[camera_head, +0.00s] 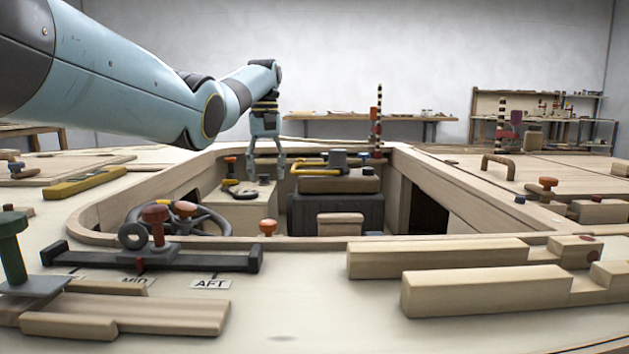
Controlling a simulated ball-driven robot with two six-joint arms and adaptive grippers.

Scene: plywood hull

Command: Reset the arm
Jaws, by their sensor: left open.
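My left arm (120,85) comes in from the left and reaches forward across the plywood hull. My left gripper (267,175) points down over the far part of the sunken cockpit opening. Its two fingers are spread, with nothing between them that I can see. It hangs near a small pale console (232,205) that bears a dark ring and an orange-topped knob. To its right is a dark seat-like block (335,208) with a yellow handle (318,167) on top. I cannot tell whether the fingers touch anything. My right gripper does not show.
A raised wooden rim (420,170) surrounds the cockpit. In front are a black slotted bar with a red knob (156,222), an AFT label (211,284), a green knob (10,245) and wooden blocks (435,257). A striped post (378,120) stands behind. Workbenches line the back wall.

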